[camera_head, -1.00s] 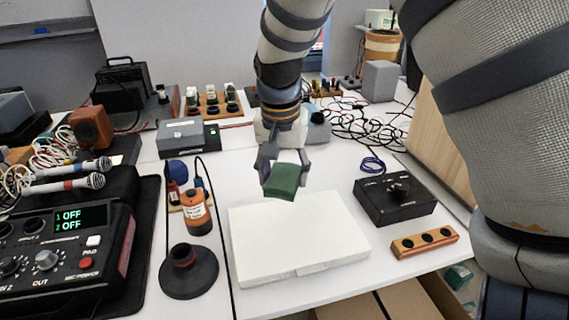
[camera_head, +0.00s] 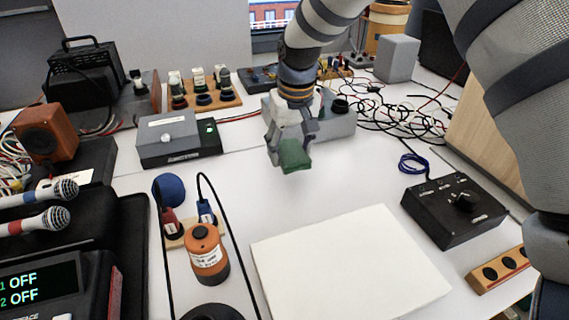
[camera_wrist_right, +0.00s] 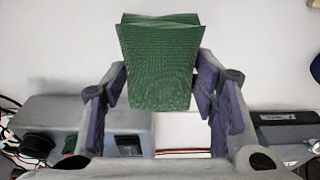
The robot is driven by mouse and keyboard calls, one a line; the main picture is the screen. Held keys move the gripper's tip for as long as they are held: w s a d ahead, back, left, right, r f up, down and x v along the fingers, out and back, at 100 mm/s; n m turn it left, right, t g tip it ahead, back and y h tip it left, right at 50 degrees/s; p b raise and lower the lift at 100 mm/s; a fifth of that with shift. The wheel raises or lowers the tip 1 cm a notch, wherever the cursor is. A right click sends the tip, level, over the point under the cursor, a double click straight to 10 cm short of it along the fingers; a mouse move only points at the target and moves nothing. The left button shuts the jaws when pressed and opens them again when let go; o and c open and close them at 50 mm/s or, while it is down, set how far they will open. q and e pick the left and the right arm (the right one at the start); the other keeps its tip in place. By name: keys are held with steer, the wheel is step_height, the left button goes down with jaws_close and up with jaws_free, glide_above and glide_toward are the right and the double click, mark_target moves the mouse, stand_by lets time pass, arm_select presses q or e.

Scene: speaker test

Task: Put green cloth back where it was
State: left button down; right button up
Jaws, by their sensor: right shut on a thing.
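The green cloth (camera_head: 294,155) is a small folded pad. My right gripper (camera_head: 291,150) is shut on it and holds it above the white table, beyond the far edge of a flat white block (camera_head: 345,265). In the right wrist view the cloth (camera_wrist_right: 159,62) sits between the two fingers of the gripper (camera_wrist_right: 162,88), with its folded layers showing at the top. The height of the cloth over the table is hard to judge. My left gripper is not in any view.
A grey box (camera_head: 338,122) stands just behind the gripper. A black control box (camera_head: 453,210) is at the right, an orange cylinder (camera_head: 207,255) at the left front, and a grey-black device (camera_head: 178,138) at the left. Loose cables lie at the back right. The table around the cloth is clear.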

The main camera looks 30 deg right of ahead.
mark_target(288, 160)
steer(key=shift+w+d+f, duration=0.25)
steer(key=shift+w+f, duration=0.35)
steer(key=shift+f, duration=0.2)
steer(key=f, duration=0.3)
steer(key=shift+w+d+f, duration=0.1)
steer(key=shift+w+f, duration=0.15)
steer(key=shift+w, duration=0.05)
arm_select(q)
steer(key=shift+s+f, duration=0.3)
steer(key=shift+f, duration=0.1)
arm_select(e)
steer(key=shift+r, duration=0.1)
steer(key=o, duration=1.1)
steer(key=r, duration=0.4)
steer(key=s+r, duration=0.1)
steer(key=r, duration=0.3)
steer(key=r+p, duration=0.1)
steer(key=r, duration=0.3)
steer(key=shift+s+a, duration=0.25)
steer(key=shift+s, duration=0.15)
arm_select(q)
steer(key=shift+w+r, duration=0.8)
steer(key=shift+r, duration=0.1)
